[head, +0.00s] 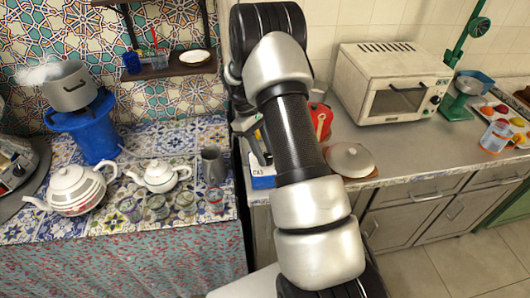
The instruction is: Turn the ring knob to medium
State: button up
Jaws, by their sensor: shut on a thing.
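A blue burner stand (93,134) at the left bears a grey steaming pot (70,86). I cannot make out a ring knob on the stand. My gripper (262,150) shows only in part, just left of my black-and-silver arm. It is to the right of the stand and well apart from it in the picture. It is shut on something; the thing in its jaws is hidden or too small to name.
A white teapot (76,188), a smaller teapot (160,176), several glasses and a grey jug (213,166) crowd the tiled table. A round lid (349,160) and a white toaster oven (393,82) are on the right counter. A shelf (170,66) hangs above.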

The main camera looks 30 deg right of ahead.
jog(key=o, duration=1)
jog(key=shift+r, duration=0.1)
jog(key=v, duration=1.7)
jog(key=shift+w, duration=0.15)
